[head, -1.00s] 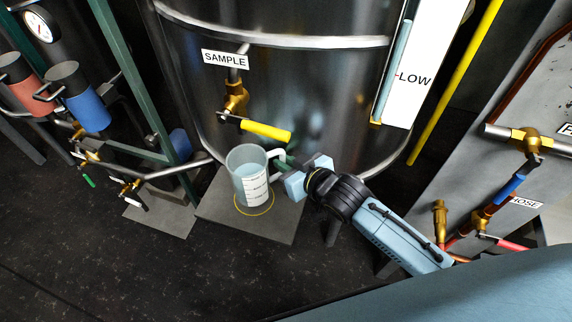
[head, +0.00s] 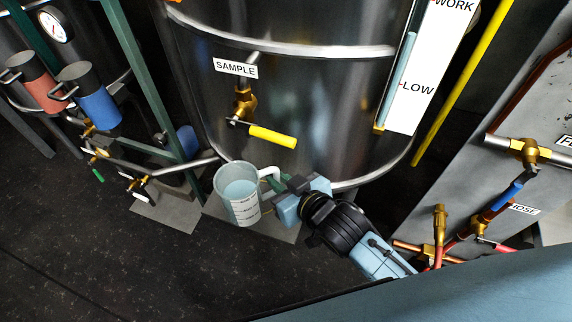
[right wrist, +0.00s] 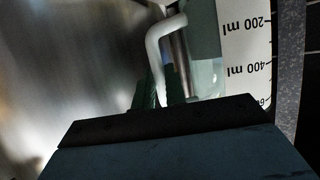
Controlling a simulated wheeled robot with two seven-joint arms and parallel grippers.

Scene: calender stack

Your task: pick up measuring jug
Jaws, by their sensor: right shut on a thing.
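The measuring jug (head: 238,196) is a clear cup with a white scale, a white handle and liquid inside. It is in the middle of the head view, tilted a little in the picture, in front of the grey platform. My right gripper (head: 275,185) is shut on its handle from the right. In the right wrist view the green fingers (right wrist: 158,88) are around the white handle (right wrist: 160,50), and the jug's scale (right wrist: 247,45) shows at the right. The jug's far side is hidden. My left gripper is not in view.
A large steel tank (head: 310,110) stands just behind, with a sample valve and its yellow lever (head: 272,137) above the jug. The grey platform (head: 283,231) lies below. Red (head: 32,80) and blue (head: 88,95) cups hang at the left. The dark floor is clear in front.

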